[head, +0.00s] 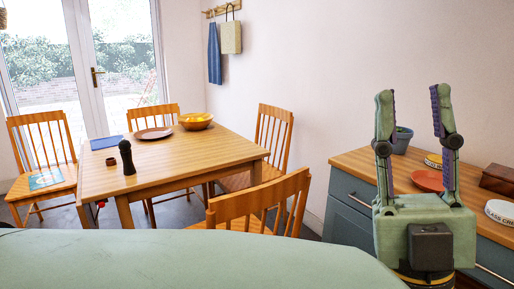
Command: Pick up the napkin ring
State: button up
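A small dark brown object (110,161), which looks like the napkin ring, sits on the wooden dining table (190,150) near its left front side. It is too small to make out a hole. It stands just left of a dark pepper mill (127,158) and in front of a blue flat item (105,143). My gripper (412,92) points upward at the right, its two fingers wide apart. It is open and empty, far from the table and in front of the sideboard.
A brown plate (154,133) and an orange bowl (196,122) are on the table. Wooden chairs (265,205) stand around it. The sideboard (352,205) at right holds a blue-grey cup (402,142), an orange dish (428,181), tins and a wooden box (497,180).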

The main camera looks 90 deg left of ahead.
aim_at(110, 162)
jog(key=u, duration=3.7)
jog(key=i+j+z, duration=0.1)
jog(key=z, duration=0.3)
jog(key=j+z, duration=0.1)
jog(key=z, duration=0.3)
jog(key=i+j+z, duration=0.1)
jog(key=z, duration=0.3)
jog(key=j+z, duration=0.2)
jog(key=z, duration=0.2)
jog(key=j+z, duration=0.35)
jog(key=j, duration=0.25)
jog(key=k+j+z, duration=0.15)
jog(key=j+z, duration=0.2)
jog(key=j, duration=0.2)
jog(key=k+j+z, duration=0.1)
jog(key=j, duration=0.3)
jog(key=k+j, duration=0.1)
jog(key=j, duration=0.3)
jog(key=k+j+z, duration=0.15)
jog(key=j, duration=0.25)
jog(key=k+j, duration=0.1)
jog(key=j, duration=0.3)
jog(key=k+j, duration=0.15)
jog(key=j, duration=0.25)
jog(key=k+j, duration=0.1)
jog(key=j, duration=0.25)
